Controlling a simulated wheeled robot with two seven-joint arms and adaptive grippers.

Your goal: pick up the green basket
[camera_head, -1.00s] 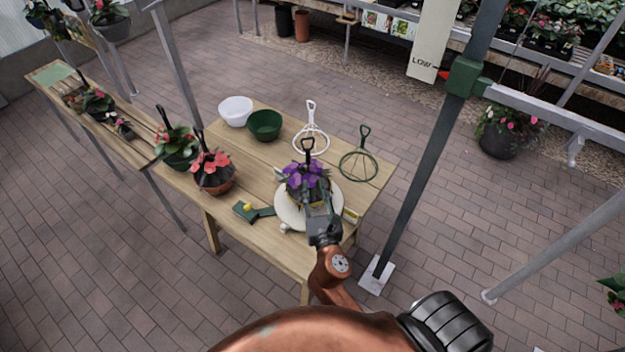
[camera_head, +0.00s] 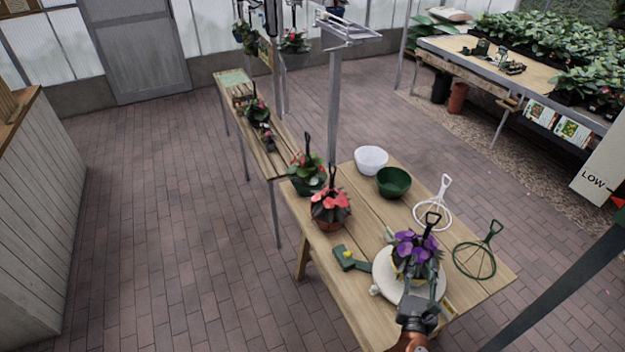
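A green bowl-shaped basket (camera_head: 393,183) stands empty and upright on the wooden table (camera_head: 350,290), just right of a white bowl-shaped basket (camera_head: 371,158). My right gripper (camera_head: 412,292) is at the near side of a pot of purple flowers (camera_head: 412,247) on a round white stand (camera_head: 384,276), well short of the green basket. Its fingertips are hidden against the pot, so I cannot tell whether it is open or shut. My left gripper is not in view.
A pot of red flowers (camera_head: 330,208) and a pot of pink flowers (camera_head: 306,170) are left of the green basket. A green tool (camera_head: 347,258) lies near the stand. A grey post (camera_head: 334,100) rises behind the table. Brick floor is clear at left.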

